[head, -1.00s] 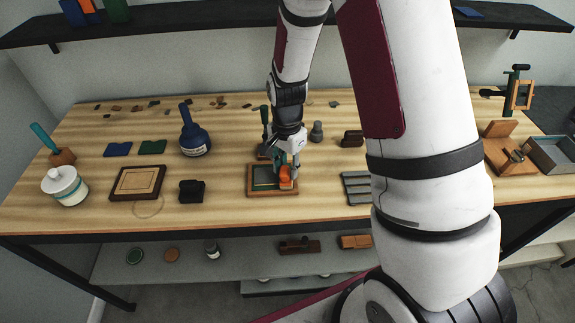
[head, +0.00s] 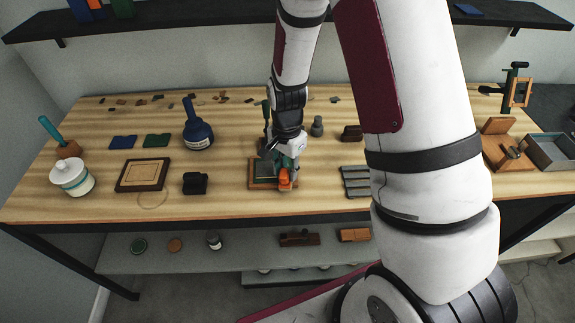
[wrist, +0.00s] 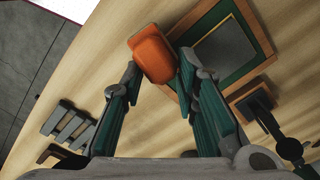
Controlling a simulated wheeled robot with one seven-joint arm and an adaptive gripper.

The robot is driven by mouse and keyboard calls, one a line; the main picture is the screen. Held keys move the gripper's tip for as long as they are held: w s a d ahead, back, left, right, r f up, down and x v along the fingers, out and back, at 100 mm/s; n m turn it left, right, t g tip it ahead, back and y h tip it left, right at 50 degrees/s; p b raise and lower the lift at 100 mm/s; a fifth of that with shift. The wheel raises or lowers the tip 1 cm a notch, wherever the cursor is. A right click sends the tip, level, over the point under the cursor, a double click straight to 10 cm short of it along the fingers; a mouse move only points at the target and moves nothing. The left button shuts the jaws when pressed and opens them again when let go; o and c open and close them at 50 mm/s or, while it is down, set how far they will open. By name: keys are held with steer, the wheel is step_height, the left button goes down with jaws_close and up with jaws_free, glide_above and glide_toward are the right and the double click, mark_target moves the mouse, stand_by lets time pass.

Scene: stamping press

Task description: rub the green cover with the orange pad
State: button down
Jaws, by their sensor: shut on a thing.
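My gripper (wrist: 158,80) is shut on the orange pad (wrist: 153,55), which sticks out beyond the fingertips. The pad also shows in the head view (head: 285,179), at the front right of a wooden frame (head: 253,185). In the wrist view the frame (wrist: 262,32) holds the green cover (wrist: 258,58), which shows as a green border around a grey middle. The pad sits by the frame's near corner in that view. I cannot tell whether it touches anything. My gripper and the pad hide part of the cover in the head view.
Grey slats (head: 356,181) lie to the right. A dark tool (wrist: 290,148) stands close by the frame. The bench front between the black block and frame is clear.

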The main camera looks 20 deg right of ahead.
steer(key=shift+d+r+p, duration=0.1)
steer(key=shift+r+p, duration=1)
steer(key=shift+r, duration=1.95)
steer(key=shift+r+p, duration=0.55)
steer(key=shift+r, duration=0.95)
steer(key=shift+w, duration=0.1)
